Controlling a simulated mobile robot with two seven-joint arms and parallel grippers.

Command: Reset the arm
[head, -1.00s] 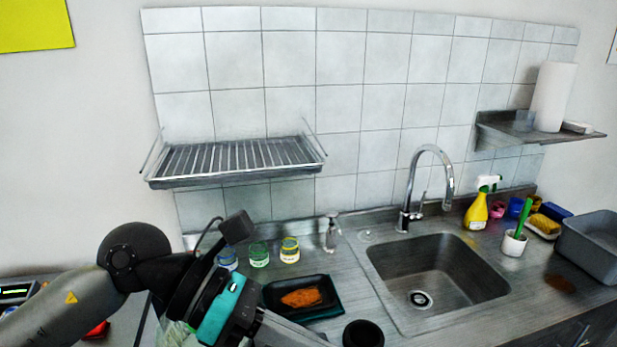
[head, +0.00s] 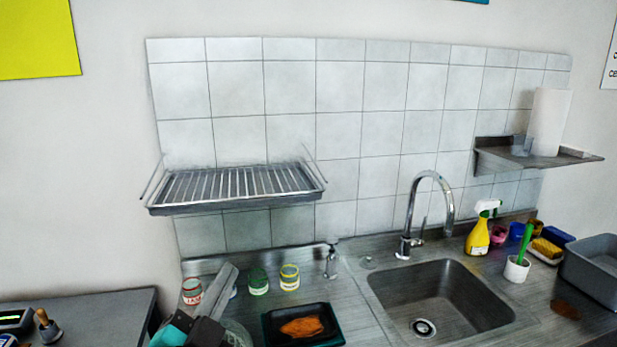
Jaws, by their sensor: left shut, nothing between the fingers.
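My left gripper (head: 227,274) is low in the picture at the left end of the counter. Its grey fingers are together and point up and to the right, with nothing held. Its teal part (head: 175,329) shows at the bottom edge; the rest of the arm is out of view. The fingers overlap the row of small jars in the picture; I cannot tell if they touch. A clear, rounded object (head: 237,333) shows partly beside the gripper at the bottom edge. My right gripper is not in view.
Jars with red (head: 192,291), green (head: 258,281) and yellow (head: 289,277) bands stand by the wall. A black tray (head: 267,326) holds an orange item (head: 302,327). A wire rack (head: 160,210) hangs above. The sink (head: 385,290) is right; a dark table (head: 100,305) is left.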

